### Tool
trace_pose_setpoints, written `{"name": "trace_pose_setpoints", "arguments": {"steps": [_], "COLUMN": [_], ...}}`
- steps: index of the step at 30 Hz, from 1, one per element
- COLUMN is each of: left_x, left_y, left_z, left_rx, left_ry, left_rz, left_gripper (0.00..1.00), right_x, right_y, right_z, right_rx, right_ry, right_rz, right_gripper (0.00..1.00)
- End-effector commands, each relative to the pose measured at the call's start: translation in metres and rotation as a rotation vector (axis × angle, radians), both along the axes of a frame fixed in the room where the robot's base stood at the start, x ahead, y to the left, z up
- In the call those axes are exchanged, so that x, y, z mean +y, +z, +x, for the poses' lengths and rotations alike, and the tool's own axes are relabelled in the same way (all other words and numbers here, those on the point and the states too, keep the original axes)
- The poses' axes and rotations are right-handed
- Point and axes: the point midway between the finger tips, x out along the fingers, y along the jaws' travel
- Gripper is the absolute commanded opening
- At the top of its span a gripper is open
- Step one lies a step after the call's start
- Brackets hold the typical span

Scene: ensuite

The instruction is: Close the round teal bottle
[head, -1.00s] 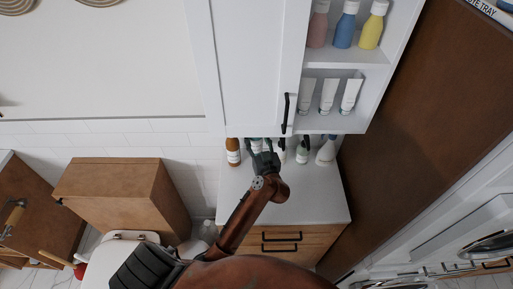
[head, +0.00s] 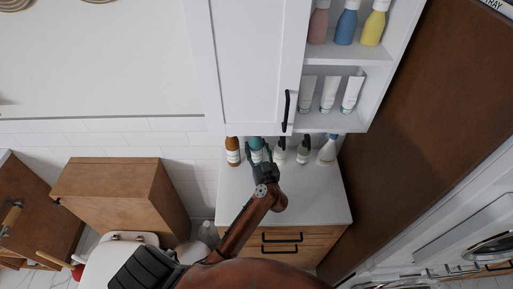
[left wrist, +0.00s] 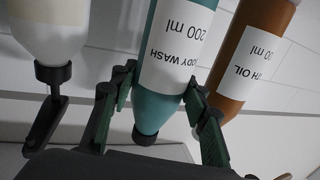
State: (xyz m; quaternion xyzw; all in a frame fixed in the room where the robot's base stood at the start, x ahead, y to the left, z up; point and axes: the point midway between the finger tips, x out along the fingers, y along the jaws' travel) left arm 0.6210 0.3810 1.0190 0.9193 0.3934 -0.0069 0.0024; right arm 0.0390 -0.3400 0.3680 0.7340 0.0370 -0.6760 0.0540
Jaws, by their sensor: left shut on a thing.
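The round teal bottle (head: 256,143) stands on the white counter below the wall cabinet, between an amber bottle and a white one. In the left wrist view the teal bottle (left wrist: 157,112) appears upside down with a white body wash label; its rounded top with a small dark tip points down the picture. My left gripper (head: 265,162) reaches in from the front. In the wrist view its two fingers (left wrist: 163,92) lie on either side of the teal bottle, shut on it near its upper part. I cannot tell how its cap stands. My right gripper is not in view.
An amber bottle (head: 233,151) stands close on the left; white pump bottles (head: 303,151) and a white spray bottle (head: 327,149) stand to the right. The wall cabinet (head: 250,65) overhangs the row. The front of the counter (head: 315,200) is clear.

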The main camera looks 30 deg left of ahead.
Motion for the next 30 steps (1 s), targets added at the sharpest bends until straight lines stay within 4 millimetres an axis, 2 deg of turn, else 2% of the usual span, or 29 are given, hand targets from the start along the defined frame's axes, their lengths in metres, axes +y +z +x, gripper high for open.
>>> {"name": "trace_pose_setpoints", "arguments": {"steps": [8,9,15,26,30], "left_x": [0.0,0.0,0.0,0.0,-0.013], "left_y": [0.001,-0.001,-0.001,0.001,0.0], "left_z": [0.0,0.0,0.0,0.0,-0.012], "left_rx": [-0.003,-0.001,-0.001,-0.002,0.001], "left_ry": [0.0,0.0,0.0,0.0,-0.002], "left_rz": [0.001,-0.001,-0.001,-0.001,-0.002], "left_gripper": [0.0,0.44,0.58,0.6,0.6], "right_x": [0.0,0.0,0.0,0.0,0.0], "right_y": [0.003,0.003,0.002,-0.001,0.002], "right_z": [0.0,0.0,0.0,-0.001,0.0], "right_rx": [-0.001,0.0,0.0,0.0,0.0], "right_ry": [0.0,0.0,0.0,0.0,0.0], "right_rz": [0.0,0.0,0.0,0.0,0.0], "right_gripper": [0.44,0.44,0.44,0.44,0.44]}}
